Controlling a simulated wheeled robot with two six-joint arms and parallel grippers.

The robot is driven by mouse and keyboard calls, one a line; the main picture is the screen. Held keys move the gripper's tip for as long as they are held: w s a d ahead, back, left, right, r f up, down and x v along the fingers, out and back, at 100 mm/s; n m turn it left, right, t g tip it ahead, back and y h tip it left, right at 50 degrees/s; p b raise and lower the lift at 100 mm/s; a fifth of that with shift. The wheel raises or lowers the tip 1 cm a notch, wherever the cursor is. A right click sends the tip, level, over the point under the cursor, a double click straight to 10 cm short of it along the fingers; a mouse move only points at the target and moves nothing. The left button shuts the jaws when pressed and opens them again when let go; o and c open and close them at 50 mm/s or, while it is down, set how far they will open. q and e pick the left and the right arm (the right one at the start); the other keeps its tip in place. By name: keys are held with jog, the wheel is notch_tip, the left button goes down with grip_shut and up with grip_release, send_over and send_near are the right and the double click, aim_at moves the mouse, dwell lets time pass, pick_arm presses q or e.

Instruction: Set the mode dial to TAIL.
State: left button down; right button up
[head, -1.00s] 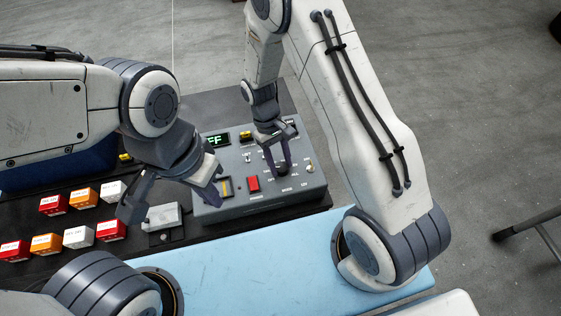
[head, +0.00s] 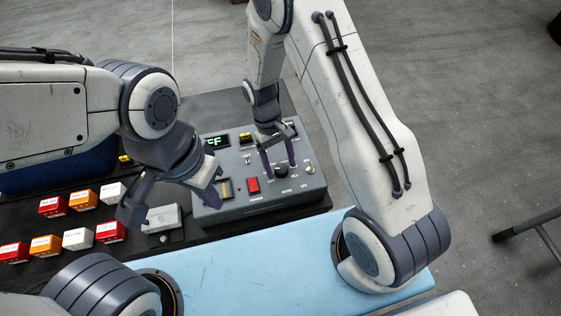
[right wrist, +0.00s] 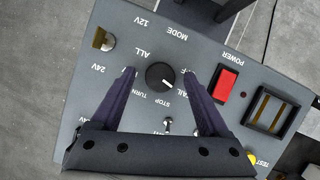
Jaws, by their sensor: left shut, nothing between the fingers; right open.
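The mode dial (right wrist: 160,76) is a round black knob on the grey control box (head: 262,203). In the right wrist view, its white mark points to the lower right, toward the TAIL label (right wrist: 186,90). In the head view the dial (head: 281,172) sits between my right fingers. My right gripper (right wrist: 160,72) is open, with one finger on each side of the dial and a gap to both. The box's green display (head: 215,141) is partly hidden, with "FF" readable.
A red rocker switch (right wrist: 227,86), a framed slot (right wrist: 268,110) and a metal toggle (right wrist: 103,39) are near the dial. Several red, orange and white labelled blocks (head: 77,238) lie left on the black mat. A grey switch box (head: 163,217) stands beside the panel.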

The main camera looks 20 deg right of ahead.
jog(key=shift+r, duration=0.1)
jog(key=shift+w+a+r, duration=0.1)
jog(key=shift+w+r, duration=0.15)
jog(key=shift+r, duration=0.05)
jog(key=b+v, duration=0.2)
jog(key=v, duration=0.7)
jog(key=shift+r+b, duration=0.25)
jog(key=shift+b, duration=0.1)
jog(key=shift+a, duration=0.1)
